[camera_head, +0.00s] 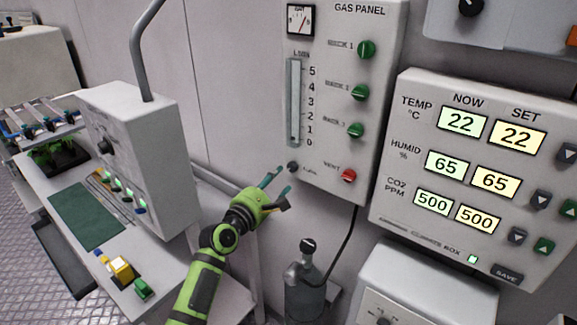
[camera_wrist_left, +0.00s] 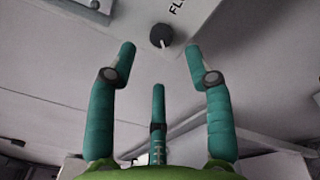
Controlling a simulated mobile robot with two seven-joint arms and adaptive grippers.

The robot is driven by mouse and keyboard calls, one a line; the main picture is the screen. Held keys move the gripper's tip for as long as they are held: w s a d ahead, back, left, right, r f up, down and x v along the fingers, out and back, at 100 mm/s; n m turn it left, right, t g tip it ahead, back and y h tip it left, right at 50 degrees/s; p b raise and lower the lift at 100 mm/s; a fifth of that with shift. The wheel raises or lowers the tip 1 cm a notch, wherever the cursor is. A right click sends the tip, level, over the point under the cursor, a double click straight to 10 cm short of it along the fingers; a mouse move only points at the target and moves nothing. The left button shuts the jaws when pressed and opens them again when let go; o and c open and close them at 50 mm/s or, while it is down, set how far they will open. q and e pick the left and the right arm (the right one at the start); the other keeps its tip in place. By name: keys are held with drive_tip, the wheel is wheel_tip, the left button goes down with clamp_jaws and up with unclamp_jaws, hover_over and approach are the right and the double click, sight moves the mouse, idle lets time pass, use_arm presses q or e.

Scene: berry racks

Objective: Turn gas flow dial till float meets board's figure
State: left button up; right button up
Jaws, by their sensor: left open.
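The gas panel (camera_head: 345,190) is on the wall, with a float tube (camera_head: 293,125) scaled 0 to 5. I cannot make out the float's height. The small black flow dial (camera_head: 293,166) sits below the tube. It also shows in the left wrist view as a dark knob (camera_wrist_left: 161,36), beside a label cut off after "FL". My left gripper (camera_head: 280,182) is open and empty, just below and left of the dial. In the wrist view the dial lies ahead, between and beyond the spread fingertips, apart from them. No board with a flow figure is recognisable. My right gripper is out of view.
Green knobs (camera_head: 366,49) and a red vent knob (camera_head: 348,176) are on the same panel. A display box (camera_head: 480,255) with temperature, humidity and CO2 readings is at right. A bottle (camera_head: 305,290) stands below. A bench with a white unit (camera_head: 140,150) is at left.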

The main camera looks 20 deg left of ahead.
sight(291, 168)
use_arm(q)
drive_tip(key=x, duration=0.5)
drive_tip(key=shift+d, duration=0.15)
drive_tip(key=shift+w, duration=0.55)
drive_tip(key=shift+d, duration=0.1)
drive_tip(key=c, duration=0.9)
clamp_jaws()
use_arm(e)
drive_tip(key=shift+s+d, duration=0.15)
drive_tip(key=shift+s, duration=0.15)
